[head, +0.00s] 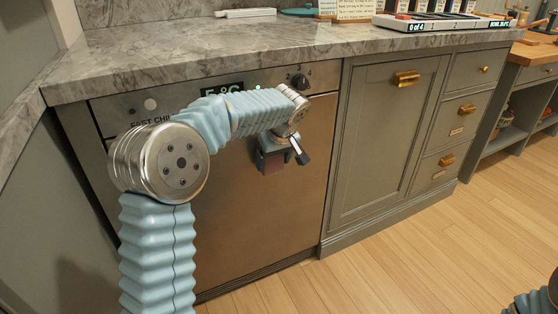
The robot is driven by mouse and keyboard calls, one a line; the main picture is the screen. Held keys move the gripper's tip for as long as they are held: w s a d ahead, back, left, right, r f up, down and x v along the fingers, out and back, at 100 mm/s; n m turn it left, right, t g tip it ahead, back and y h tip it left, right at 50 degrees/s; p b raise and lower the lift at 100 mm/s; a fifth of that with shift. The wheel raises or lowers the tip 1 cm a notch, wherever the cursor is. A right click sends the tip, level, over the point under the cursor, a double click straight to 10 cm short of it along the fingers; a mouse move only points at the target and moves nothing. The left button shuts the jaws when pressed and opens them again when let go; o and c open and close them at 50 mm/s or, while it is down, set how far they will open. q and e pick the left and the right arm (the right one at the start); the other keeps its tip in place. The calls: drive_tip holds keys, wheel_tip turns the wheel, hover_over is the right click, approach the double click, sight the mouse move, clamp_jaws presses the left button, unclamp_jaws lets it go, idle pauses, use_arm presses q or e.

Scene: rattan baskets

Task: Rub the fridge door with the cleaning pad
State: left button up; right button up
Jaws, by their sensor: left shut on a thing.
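The fridge is built in under the stone counter, with a brownish metal door (235,215) and a control strip above it showing a lit temperature. My left arm reaches across the front of the door. My left gripper (283,153) is at the upper right part of the door, shut on the cleaning pad (271,163), a small dull reddish block. The pad is at or very near the door; I cannot tell if it touches. My right gripper is not in view; a part of my right arm shows at the bottom right corner.
A grey stone counter (230,52) overhangs the fridge. A dial (298,82) sits on the control strip above the gripper. Right of the fridge are a grey cupboard door (375,145) and drawers with brass handles. The wooden floor (430,250) in front is clear.

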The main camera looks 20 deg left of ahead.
sight(245, 166)
use_arm(q)
drive_tip(key=shift+s+a+f+b, duration=0.1)
drive_tip(key=shift+s+a+b, duration=0.65)
drive_tip(key=shift+s+a, duration=0.15)
drive_tip(key=shift+s+a+b, duration=0.9)
drive_tip(key=shift+s+a, duration=0.4)
drive_tip(key=shift+s, duration=0.3)
drive_tip(key=shift+s+a, duration=0.45)
drive_tip(key=shift+s, duration=0.05)
drive_tip(key=s+d+b, duration=0.3)
drive_tip(key=s+d, duration=0.1)
drive_tip(key=shift+d, duration=0.35)
